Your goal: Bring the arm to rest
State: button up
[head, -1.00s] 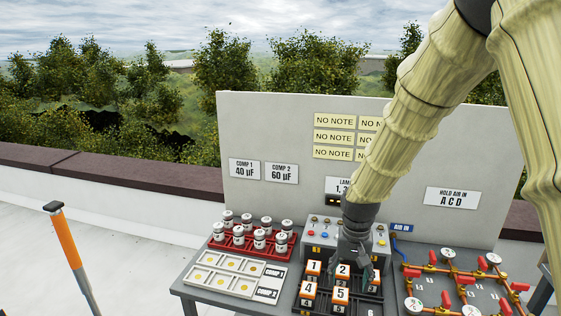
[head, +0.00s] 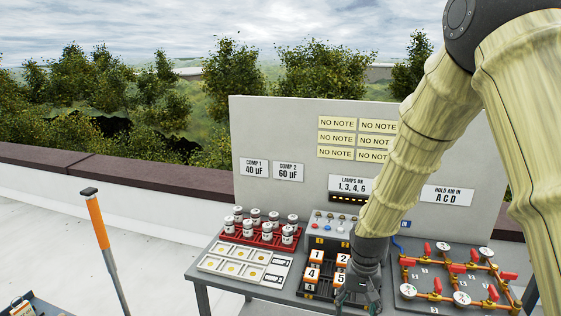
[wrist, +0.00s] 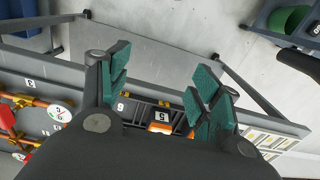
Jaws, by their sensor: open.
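My gripper (head: 358,298) hangs at the front edge of the workbench (head: 238,285), just right of the block numbered 5 in the head view. Past the fingers lies the black rack with an orange block numbered 5 (wrist: 160,122). My arm is bent and reaches down from the upper right of the head view, in its pale ribbed sleeve. It hides part of the rack and of the panel behind.
A red rack (head: 250,238) of several white canisters and a tray (head: 238,262) of sockets stand at left. Red-valved piping (head: 455,272) stands at right. A grey panel (head: 290,125) with signs rises behind. Open roof floor lies left, with an orange-handled tool (head: 97,222).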

jog(key=s+d+f+n, duration=0.2)
jog(key=s+f, duration=2)
jog(key=f, duration=0.4)
jog(key=s+f, duration=0.3)
jog(key=s, duration=0.9)
jog(key=shift+s+d+f, duration=0.15)
jog(key=shift+d+f, duration=0.15)
jog(key=shift+d, duration=0.15)
